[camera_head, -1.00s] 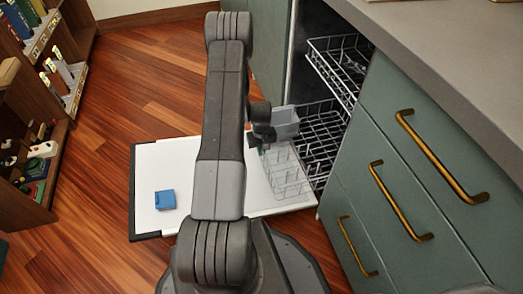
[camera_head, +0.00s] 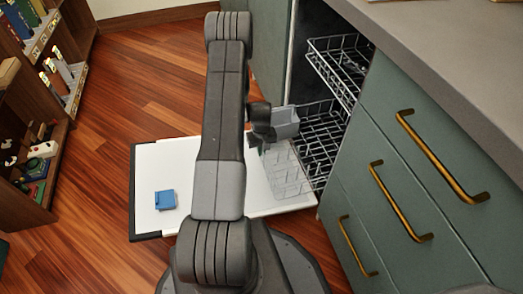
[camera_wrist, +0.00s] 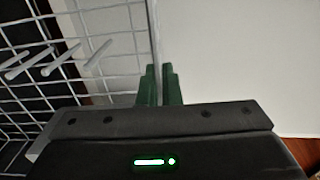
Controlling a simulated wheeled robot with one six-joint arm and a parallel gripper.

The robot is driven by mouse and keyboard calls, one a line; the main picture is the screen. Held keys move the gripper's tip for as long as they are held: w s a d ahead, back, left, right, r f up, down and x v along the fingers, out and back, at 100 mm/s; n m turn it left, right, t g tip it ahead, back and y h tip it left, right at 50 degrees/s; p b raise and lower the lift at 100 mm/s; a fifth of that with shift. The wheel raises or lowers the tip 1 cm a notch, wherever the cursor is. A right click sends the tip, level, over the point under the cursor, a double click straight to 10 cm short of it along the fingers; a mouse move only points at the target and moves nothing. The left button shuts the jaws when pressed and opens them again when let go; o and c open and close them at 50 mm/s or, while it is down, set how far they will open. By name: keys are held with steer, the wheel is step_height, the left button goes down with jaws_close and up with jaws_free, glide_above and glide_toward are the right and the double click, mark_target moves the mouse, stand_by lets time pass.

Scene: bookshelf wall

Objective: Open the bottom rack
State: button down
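The bottom rack (camera_head: 318,148) is a wire basket low in the open dishwasher at the right of the head view. Its front part reaches out over the lowered white door (camera_head: 230,205). In the wrist view, the bottom rack (camera_wrist: 105,50) fills the left with its wires and tines. My gripper (camera_wrist: 160,80) has green fingers close together at the rack's edge. A thin grey edge of the rack runs down between the fingertips, which look closed on it. In the head view, my arm hides most of my gripper.
The top rack (camera_head: 342,58) hangs above, also partly out. A blue block (camera_head: 165,199) lies on the door. Drawers with brass handles (camera_head: 437,158) stand right, a bookshelf (camera_head: 30,130) left.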

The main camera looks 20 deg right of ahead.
stand_by(0.4)
steer(key=a, duration=1.3)
steer(key=w+a, duration=0.1)
steer(key=a, duration=0.5)
steer(key=shift+a+b, duration=0.15)
steer(key=shift+b, duration=0.15)
steer(key=shift+w, duration=0.1)
steer(key=c, duration=1.6)
jaws_free()
step_height(320, 180, up, 14)
steer(key=p, duration=0.4)
steer(key=shift+f, duration=0.1)
